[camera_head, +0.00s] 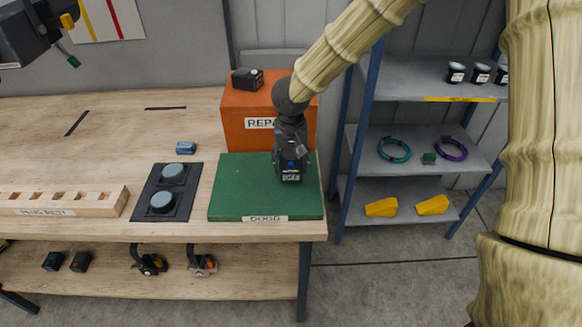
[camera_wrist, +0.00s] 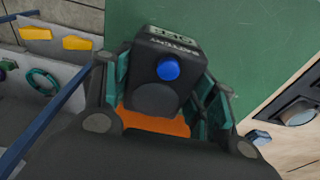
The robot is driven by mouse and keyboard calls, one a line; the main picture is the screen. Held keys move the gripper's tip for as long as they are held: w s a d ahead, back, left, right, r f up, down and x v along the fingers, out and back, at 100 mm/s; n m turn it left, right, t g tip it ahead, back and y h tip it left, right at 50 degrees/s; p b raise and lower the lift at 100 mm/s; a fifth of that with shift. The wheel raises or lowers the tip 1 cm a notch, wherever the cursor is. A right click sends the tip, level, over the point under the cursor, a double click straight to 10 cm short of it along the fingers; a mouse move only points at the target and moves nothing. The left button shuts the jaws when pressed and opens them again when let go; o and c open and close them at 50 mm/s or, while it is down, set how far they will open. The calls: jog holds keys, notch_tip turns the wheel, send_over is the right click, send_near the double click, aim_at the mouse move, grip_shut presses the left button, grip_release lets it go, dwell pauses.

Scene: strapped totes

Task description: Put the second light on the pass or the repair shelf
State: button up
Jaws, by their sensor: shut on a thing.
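My gripper (camera_head: 290,150) is shut on a black box-shaped light (camera_wrist: 155,98) with a blue button on its face. The light is over the green surface (camera_head: 240,187), whose front label seems to read GOOD. I cannot tell whether the light touches the green surface. Behind it stands an orange box (camera_head: 238,125) with a partly hidden label starting REP. Another black light (camera_head: 247,79) lies on top of the orange box. In the wrist view the held light sits between my fingers, with the green surface (camera_wrist: 240,40) behind it.
Left of the green surface is a black plate with two grey round pads (camera_head: 162,202), then a slotted wooden rest (camera_head: 60,200). A small blue item (camera_head: 186,148) lies behind the plate. A metal rack (camera_head: 425,160) with rings, jars and yellow pieces stands at right.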

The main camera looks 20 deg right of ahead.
jog(key=shift+f+p, duration=0.3)
jog(key=shift+f, duration=1.1)
jog(key=shift+f, duration=0.1)
jog(key=o, duration=1.3)
jog(key=r, duration=0.4)
jog(key=s+r, duration=0.1)
jog(key=r, duration=0.3)
jog(key=r+b, duration=0.1)
jog(key=r, duration=0.3)
jog(key=shift+s+a, duration=0.15)
jog(key=shift+a, duration=0.1)
